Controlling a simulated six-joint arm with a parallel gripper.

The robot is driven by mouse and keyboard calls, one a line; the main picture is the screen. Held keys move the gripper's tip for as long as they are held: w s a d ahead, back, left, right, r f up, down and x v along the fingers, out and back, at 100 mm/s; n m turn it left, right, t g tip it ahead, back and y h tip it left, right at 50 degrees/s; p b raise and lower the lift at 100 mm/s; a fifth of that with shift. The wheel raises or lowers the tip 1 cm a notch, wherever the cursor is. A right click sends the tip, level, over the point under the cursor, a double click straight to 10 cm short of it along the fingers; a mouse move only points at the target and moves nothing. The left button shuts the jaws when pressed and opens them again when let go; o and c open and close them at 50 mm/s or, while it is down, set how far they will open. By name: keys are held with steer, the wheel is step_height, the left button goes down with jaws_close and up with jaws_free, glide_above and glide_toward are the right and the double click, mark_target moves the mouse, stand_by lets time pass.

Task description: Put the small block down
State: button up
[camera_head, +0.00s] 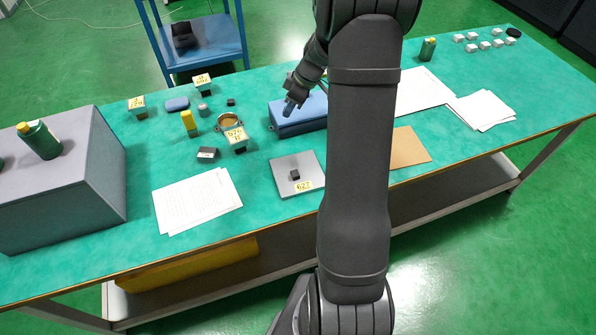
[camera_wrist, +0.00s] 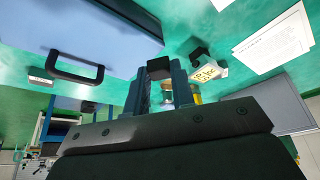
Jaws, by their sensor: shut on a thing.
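My gripper (camera_head: 291,104) is above the blue case (camera_head: 300,128), near its left end, in the head view. In the wrist view the two fingers (camera_wrist: 163,82) point away from the camera, with a small dark block (camera_wrist: 160,67) between their tips. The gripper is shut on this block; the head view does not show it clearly. Another small dark block (camera_head: 295,174) sits on a grey plate (camera_head: 285,164) with a yellow label in front, on the green bench. The blue case with its black handle (camera_wrist: 77,68) fills the left of the wrist view.
Labelled stands (camera_head: 236,135), a brass ring (camera_head: 228,121) and a yellow bottle (camera_head: 189,121) stand left of the case. Papers (camera_head: 196,200) lie at the front. A large grey box (camera_head: 60,190) is at far left. A brown sheet (camera_head: 408,147) lies right of my arm.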

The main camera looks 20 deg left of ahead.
steer(key=s+d+n+g, duration=0.1)
steer(key=s+d+n, duration=0.15)
steer(key=d, duration=0.45)
steer(key=s+d+n+g+h, duration=0.1)
steer(key=s+d+n, duration=0.15)
steer(key=d, duration=0.35)
steer(key=s+d+n+g, duration=0.1)
steer(key=s+d+n, duration=0.1)
steer(key=s+d, duration=0.35)
glide_above(300, 168)
steer(key=w, duration=0.1)
steer(key=shift+t, duration=0.3)
steer(key=f, duration=0.3)
steer(key=d+f, duration=0.1)
steer(key=f, duration=0.1)
steer(key=shift+f, duration=2.3)
steer(key=shift+f, duration=0.1)
steer(key=shift+f, duration=0.1)
steer(key=o, duration=0.9)
steer(key=shift+o, duration=0.2)
